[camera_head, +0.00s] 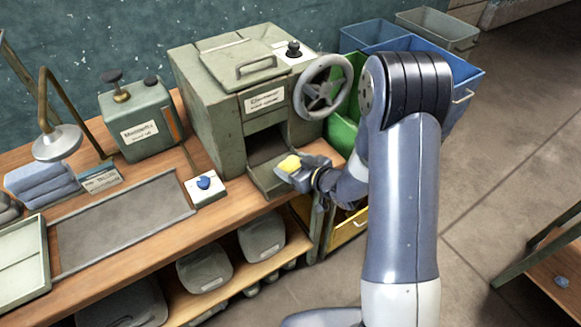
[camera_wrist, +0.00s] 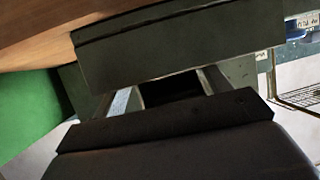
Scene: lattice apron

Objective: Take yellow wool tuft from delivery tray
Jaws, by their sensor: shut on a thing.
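The yellow wool tuft (camera_head: 289,163) is at the tips of my gripper (camera_head: 293,172), just over the delivery tray (camera_head: 268,184) of the green-grey machine. My gripper is shut on the tuft, reaching in from the right. The tray sticks out below the machine's dark front opening. I cannot tell whether the tuft still touches the tray. In the wrist view a dark green-grey panel, likely the tray's front (camera_wrist: 180,45), lies beyond my finger bars (camera_wrist: 172,88); the tuft is not visible there.
The machine (camera_head: 240,90) has a handwheel (camera_head: 322,87) at its right. A small block with a blue button (camera_head: 204,183) sits left of the tray. A green bin (camera_head: 341,130) and blue bins (camera_head: 375,33) stand behind my arm.

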